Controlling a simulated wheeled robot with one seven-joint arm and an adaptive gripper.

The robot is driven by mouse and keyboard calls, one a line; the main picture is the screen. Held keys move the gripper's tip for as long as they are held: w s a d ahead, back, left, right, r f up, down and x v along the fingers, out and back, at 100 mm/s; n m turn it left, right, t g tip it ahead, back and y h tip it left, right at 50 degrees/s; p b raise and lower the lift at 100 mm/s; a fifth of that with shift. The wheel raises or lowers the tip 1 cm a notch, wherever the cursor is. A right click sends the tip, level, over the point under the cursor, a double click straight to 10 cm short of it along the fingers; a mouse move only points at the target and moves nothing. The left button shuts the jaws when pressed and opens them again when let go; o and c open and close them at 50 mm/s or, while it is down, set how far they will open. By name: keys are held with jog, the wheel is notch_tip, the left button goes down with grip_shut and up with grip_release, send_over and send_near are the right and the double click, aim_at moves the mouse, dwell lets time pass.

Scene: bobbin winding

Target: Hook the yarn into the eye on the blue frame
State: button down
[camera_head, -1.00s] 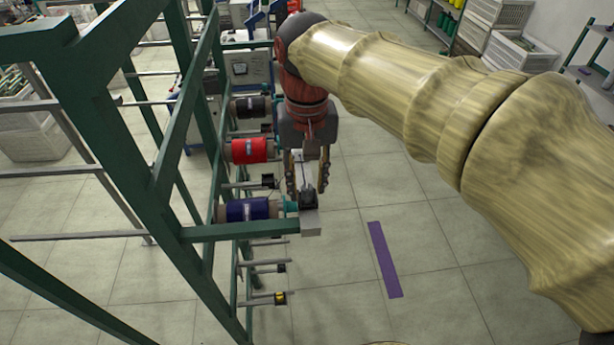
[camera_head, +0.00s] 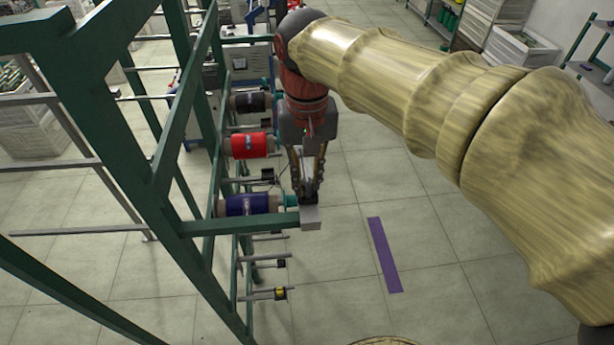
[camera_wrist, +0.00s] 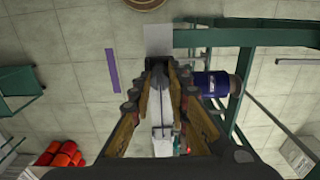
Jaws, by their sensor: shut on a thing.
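My gripper (camera_head: 311,192) points down with its fingers closed in around a small dark piece (camera_head: 309,199) on the light grey plate (camera_head: 311,220) at the end of a green rack bar (camera_head: 240,223). In the wrist view the fingertips (camera_wrist: 160,66) meet just short of the same plate (camera_wrist: 158,38). Any yarn between them is too thin to make out. A navy blue bobbin (camera_head: 248,205) lies just left of my gripper, and it also shows in the wrist view (camera_wrist: 213,84). A blue and white machine (camera_head: 250,68) stands at the back; no eye can be made out on it.
The green rack (camera_head: 150,190) fills the left side. A red bobbin (camera_head: 250,145) and a dark bobbin (camera_head: 252,103) sit farther back on it. The floor to the right is clear, with a flat purple strip (camera_head: 385,255). Crates and shelves stand at the far right.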

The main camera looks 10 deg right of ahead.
notch_tip(320, 180, up, 5)
jog(key=p, duration=0.3)
jog(key=shift+f+p, duration=0.15)
jog(key=shift+p, duration=0.15)
jog(key=shift+f, duration=0.1)
